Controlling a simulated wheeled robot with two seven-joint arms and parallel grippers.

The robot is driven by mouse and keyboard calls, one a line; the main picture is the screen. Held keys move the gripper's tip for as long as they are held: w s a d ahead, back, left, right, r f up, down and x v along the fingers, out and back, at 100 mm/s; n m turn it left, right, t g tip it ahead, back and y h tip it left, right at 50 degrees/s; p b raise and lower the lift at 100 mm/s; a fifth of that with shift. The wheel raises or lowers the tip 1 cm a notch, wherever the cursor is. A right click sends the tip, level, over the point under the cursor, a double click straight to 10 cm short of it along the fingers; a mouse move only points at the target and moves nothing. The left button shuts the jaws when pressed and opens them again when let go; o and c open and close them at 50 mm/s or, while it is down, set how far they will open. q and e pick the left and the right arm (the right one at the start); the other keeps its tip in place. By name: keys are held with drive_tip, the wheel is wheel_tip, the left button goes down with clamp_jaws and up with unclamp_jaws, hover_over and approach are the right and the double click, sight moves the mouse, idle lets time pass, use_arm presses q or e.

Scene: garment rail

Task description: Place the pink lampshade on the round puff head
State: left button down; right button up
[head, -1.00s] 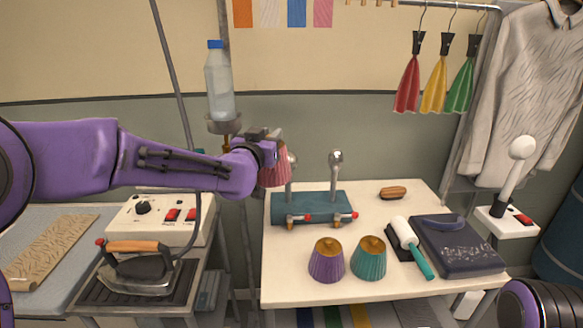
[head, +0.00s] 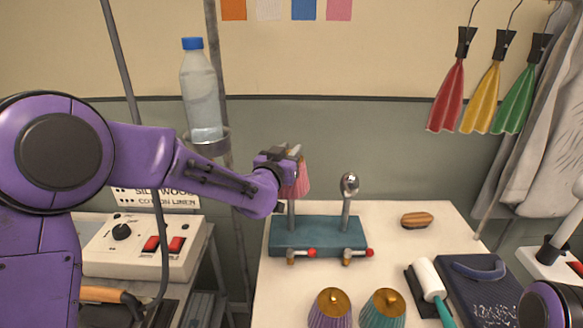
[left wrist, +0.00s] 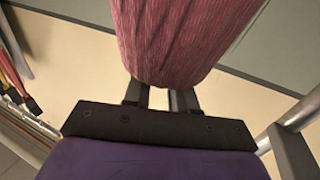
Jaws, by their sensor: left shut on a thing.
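The pink lampshade (head: 302,180) is held in my left gripper (head: 292,155), which is shut on it. It hangs at the top of the left post of the teal stand (head: 325,233). That post's head is hidden, and I cannot tell whether the shade is around it or in front of it. The right post carries a bare, shiny, rounded head (head: 349,184). In the left wrist view the lampshade (left wrist: 180,40) fills the top middle, just beyond the fingers. My right gripper is not seen.
A purple lampshade (head: 329,312) and a teal lampshade (head: 383,312) stand at the table's front. A water bottle (head: 202,95) is in a holder behind my left arm.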

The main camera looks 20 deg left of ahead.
use_arm(q)
drive_tip(key=f, duration=0.1)
drive_tip(key=w+f, duration=0.1)
drive_tip(key=f, duration=0.2)
drive_tip(key=shift+w+f+p, duration=0.25)
drive_tip(key=shift+f+p, duration=0.05)
drive_tip(key=shift+f, duration=0.05)
drive_tip(key=shift+s+r, duration=0.15)
drive_tip(key=shift+s, duration=0.2)
drive_tip(key=shift+f+b, duration=0.2)
drive_tip(key=shift+b, duration=0.1)
drive_tip(key=c, duration=0.9)
unclamp_jaws()
drive_tip(key=shift+w, duration=0.2)
drive_tip(key=shift+s+r, duration=0.1)
drive_tip(key=shift+r, duration=0.15)
drive_tip(key=shift+s+f, duration=0.15)
drive_tip(key=shift+s, duration=0.2)
drive_tip(key=s+b, duration=0.1)
drive_tip(key=s, duration=0.2)
drive_tip(key=s+b, duration=0.1)
drive_tip(key=s, duration=0.3)
drive_tip(key=s+b, duration=0.1)
drive_tip(key=s, duration=0.3)
drive_tip(key=shift+s+a+b, duration=0.1)
drive_tip(key=shift+a+b, duration=0.3)
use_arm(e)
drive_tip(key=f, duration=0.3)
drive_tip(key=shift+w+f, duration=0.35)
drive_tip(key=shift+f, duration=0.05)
